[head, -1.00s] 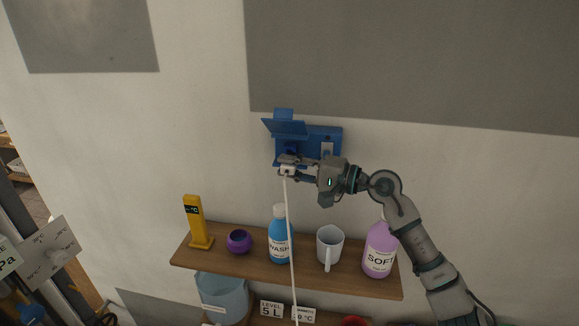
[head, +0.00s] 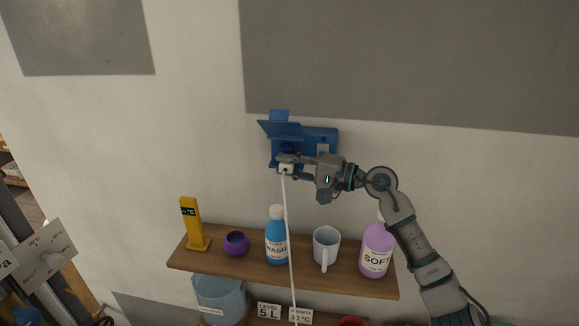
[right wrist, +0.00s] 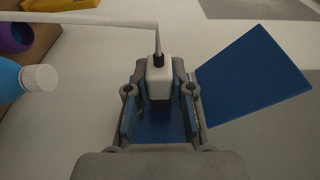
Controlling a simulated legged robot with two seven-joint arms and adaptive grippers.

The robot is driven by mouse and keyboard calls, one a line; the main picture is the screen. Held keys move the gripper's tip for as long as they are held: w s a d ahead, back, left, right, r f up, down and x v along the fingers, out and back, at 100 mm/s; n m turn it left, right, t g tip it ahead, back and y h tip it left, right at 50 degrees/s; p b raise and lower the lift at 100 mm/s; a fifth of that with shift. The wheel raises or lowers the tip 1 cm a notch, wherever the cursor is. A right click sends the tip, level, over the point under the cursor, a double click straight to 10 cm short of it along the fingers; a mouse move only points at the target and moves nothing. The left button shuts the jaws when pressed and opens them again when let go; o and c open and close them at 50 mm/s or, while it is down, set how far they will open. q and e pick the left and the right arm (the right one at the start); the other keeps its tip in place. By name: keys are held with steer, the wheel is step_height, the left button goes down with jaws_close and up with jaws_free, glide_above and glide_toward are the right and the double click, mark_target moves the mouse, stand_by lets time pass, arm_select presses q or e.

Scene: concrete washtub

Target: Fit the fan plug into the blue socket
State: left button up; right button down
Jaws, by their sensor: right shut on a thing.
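The blue socket (head: 322,136) is mounted on the wall with its flap lid (head: 281,131) raised. The lid also shows as a blue panel in the right wrist view (right wrist: 254,78). The fan plug (head: 285,169) is white, with a white cord (head: 289,230) hanging down from it. My right gripper (head: 288,164) is shut on the plug at the lower left of the socket, under the lid. In the right wrist view the plug (right wrist: 159,76) sits between the two fingers. Whether the plug's pins are in the socket is hidden. My left gripper is not in view.
A wooden shelf (head: 220,264) below holds a yellow gauge (head: 193,222), a purple pot (head: 236,243), a blue WASH bottle (head: 276,243), a white mug (head: 324,245) and a purple SOFT bottle (head: 376,248). The cord passes in front of the shelf.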

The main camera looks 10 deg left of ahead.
steer(key=shift+a, duration=0.45)
stand_by(0.7)
steer(key=shift+a, duration=0.3)
stand_by(0.4)
steer(key=shift+w, duration=0.45)
stand_by(0.6)
steer(key=shift+w, duration=0.3)
steer(key=shift+d, duration=0.1)
steer(key=c, duration=0.9)
jaws_free()
steer(key=shift+c, duration=0.2)
steer(key=shift+d, duration=0.15)
